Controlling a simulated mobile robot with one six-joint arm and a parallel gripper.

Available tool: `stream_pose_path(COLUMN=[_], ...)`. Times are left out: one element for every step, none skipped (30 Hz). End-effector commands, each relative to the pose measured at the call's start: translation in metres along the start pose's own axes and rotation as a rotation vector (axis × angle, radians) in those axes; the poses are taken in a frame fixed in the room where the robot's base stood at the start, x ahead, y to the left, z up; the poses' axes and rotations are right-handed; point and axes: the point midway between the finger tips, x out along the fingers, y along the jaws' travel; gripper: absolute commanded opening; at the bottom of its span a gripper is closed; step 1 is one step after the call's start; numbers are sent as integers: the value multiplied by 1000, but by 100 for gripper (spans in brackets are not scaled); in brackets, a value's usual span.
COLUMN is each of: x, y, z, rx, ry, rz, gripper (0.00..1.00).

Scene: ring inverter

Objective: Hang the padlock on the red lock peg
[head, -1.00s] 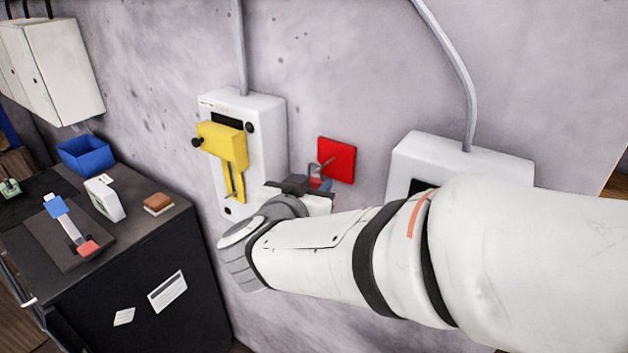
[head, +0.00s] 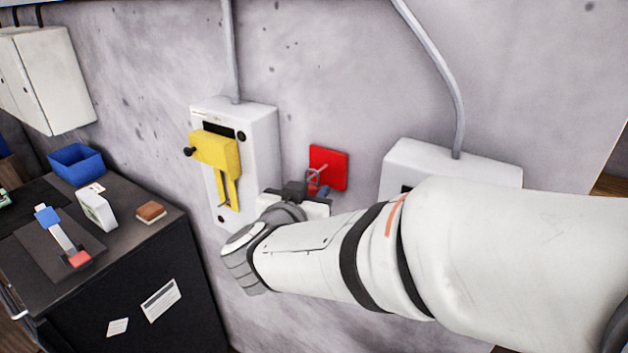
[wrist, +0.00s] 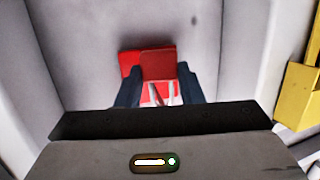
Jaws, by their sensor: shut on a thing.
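My gripper (head: 318,193) is shut on the padlock, just in front of the red lock plate (head: 329,166) on the wall. In the wrist view a darker red block, which looks like the padlock body (wrist: 158,66), sits between the two dark fingers, in front of the brighter red plate (wrist: 130,62). The padlock's grey shackle (head: 313,178) shows above the fingers in the head view. It overlaps the thin metal peg there. I cannot tell whether the shackle is around the peg or only in front of it. My gripper hides most of the padlock in the head view.
A white switch box (head: 262,130) with a yellow lever (head: 216,150) is on the wall left of the plate. Another white box (head: 450,165) is to the right, partly behind my arm. A dark cabinet (head: 190,260) with a blue bin (head: 76,166) stands at the left.

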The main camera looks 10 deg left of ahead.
Motion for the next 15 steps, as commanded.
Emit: stream_pose_path(x=[0,0,0,0,0,0,0,0,0,0,0,0,0,0,0], y=[0,0,0,0,0,0,0,0,0,0,0,0,0,0,0], z=[0,0,0,0,0,0,0,0,0,0,0,0,0,0,0], rx=[1,1,1,1,1,1,1,1,1,1,1,1,1,1,1], ry=[1,1,1,1,1,1,1,1,0,0,0,0,0,0,0], rz=[0,0,0,0,1,1,1,1,1,1,1,1,1,1,1], gripper=[9,9,36,38,40,44,46,49,52,54,57,59,59,59,59])
